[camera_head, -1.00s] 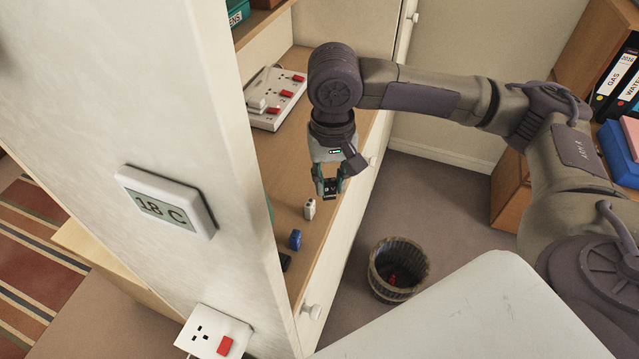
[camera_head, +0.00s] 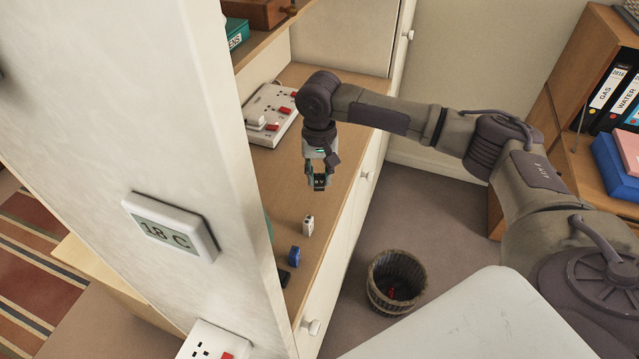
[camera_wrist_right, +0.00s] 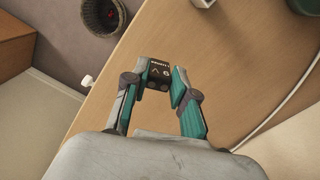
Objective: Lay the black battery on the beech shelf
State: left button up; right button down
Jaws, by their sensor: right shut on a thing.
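The black battery (camera_head: 320,183), a small dark block, is held in my right gripper (camera_head: 319,178). In the right wrist view the battery (camera_wrist_right: 159,74) sits between the two teal fingertips of the gripper (camera_wrist_right: 161,80), with small light print on its face. The beech shelf (camera_head: 337,218) is the light wood surface under the gripper. The battery appears over this surface; I cannot tell how large the gap is. My left gripper is not in view.
A white socket strip (camera_head: 281,116) with red switches lies farther back on the wood. Small white (camera_head: 308,225), blue (camera_head: 294,255) and black (camera_head: 284,279) items stand nearer the wall. A bin (camera_head: 397,283) is on the floor. Wood around the gripper is clear.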

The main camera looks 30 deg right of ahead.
aim_at(319, 178)
jog(key=shift+f+p, duration=0.4)
jog(key=shift+f, duration=1.5)
jog(key=shift+s, duration=0.1)
jog(key=c, duration=0.9)
grip_release()
jog(key=shift+f, duration=0.1)
jog(key=shift+c, duration=0.2)
notch_tip(319, 178, up, 12)
jog(key=b, duration=0.2)
